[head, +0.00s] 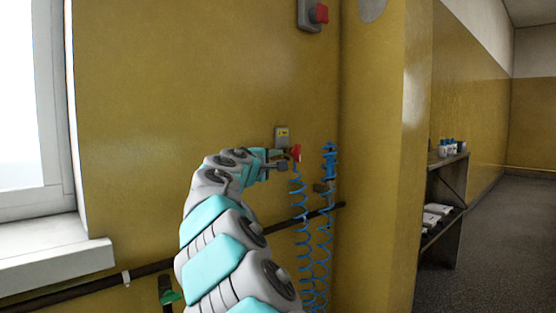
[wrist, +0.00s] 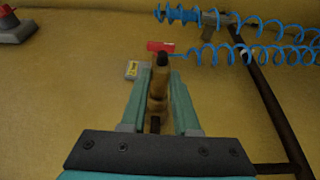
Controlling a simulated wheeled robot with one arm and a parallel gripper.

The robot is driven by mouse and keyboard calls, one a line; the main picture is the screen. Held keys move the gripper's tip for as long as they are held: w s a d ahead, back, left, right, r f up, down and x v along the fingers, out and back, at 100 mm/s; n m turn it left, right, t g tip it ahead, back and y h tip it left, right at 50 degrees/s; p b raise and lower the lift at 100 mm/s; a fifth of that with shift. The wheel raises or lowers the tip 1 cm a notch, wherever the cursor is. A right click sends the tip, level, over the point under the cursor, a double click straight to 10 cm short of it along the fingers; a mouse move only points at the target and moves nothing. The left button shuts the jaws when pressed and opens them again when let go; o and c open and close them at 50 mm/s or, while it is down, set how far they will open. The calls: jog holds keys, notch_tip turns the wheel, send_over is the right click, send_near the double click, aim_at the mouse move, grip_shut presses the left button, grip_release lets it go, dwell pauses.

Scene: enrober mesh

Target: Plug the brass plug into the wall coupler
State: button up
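The brass plug (wrist: 157,100) shows in the wrist view between my gripper's (wrist: 161,78) two teal fingers, which appear closed on its sides. Its far end is dark and overlaps a small red part (wrist: 160,46) beyond the fingertips. In the head view my gripper (head: 283,160) is up by the wall, just left of the red part (head: 296,151). The plug is too small to make out there. A blue coiled hose (head: 302,210) hangs from beside the fingertips. The wall coupler is not clearly distinguishable; I cannot tell whether the plug touches it.
A yellow-labelled box (head: 282,137) is on the wall just above my gripper. A second blue coil (head: 329,165) hangs to the right. A dark pipe (head: 150,268) runs along the wall below. A red-knobbed switch (head: 318,14) is higher up. A shelf (head: 445,200) stands right of the pillar.

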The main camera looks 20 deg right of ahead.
jog(key=o, duration=0.5)
jog(key=shift+o, duration=0.2)
jog(key=b+v, duration=0.1)
jog(key=v, duration=0.6)
jog(key=shift+s+a, duration=0.25)
jog(key=shift+a, duration=0.05)
